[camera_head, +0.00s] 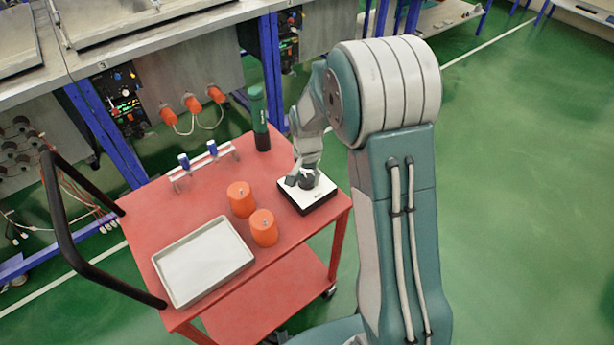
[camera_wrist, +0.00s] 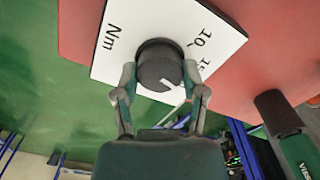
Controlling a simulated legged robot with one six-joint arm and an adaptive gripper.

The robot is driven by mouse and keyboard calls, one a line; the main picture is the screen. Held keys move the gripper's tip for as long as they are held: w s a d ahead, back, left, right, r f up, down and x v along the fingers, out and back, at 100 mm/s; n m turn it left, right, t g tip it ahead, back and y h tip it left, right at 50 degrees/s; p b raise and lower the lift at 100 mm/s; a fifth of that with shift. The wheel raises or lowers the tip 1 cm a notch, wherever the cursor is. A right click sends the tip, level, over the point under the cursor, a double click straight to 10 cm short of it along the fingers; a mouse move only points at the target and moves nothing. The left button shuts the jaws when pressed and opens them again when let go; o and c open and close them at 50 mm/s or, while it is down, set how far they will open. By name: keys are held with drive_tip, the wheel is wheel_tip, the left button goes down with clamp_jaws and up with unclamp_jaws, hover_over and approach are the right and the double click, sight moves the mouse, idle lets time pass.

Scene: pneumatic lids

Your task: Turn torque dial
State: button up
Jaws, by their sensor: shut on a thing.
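The torque dial is a dark round knob (camera_wrist: 158,66) with a white pointer mark, on a white plate (camera_wrist: 112,62) printed "Nm", "10" and "15". In the head view, the white-topped black box (camera_head: 308,196) with the dial sits near the right edge of the red cart. My gripper (camera_wrist: 160,86) has its two fingers on either side of the knob and is shut on it. In the head view, my gripper (camera_head: 305,181) comes down on the dial from above and hides part of it.
The red cart (camera_head: 190,215) also carries two orange cylinders (camera_head: 241,199), a pale tray (camera_head: 204,260), a small rack with blue-topped items (camera_head: 205,167) and a dark green tool (camera_head: 259,118). A black handle (camera_head: 70,240) rises at its left. Benches stand behind; green floor is clear at right.

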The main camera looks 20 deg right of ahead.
sight(306, 178)
drive_tip(key=shift+m, duration=0.7)
drive_tip(key=o, duration=1.1)
drive_tip(key=shift+f, duration=0.1)
drive_tip(key=shift+o, duration=0.2)
drive_tip(key=shift+a, duration=0.1)
wheel_tip(306, 178, up, 12)
drive_tip(key=shift+w, duration=0.1)
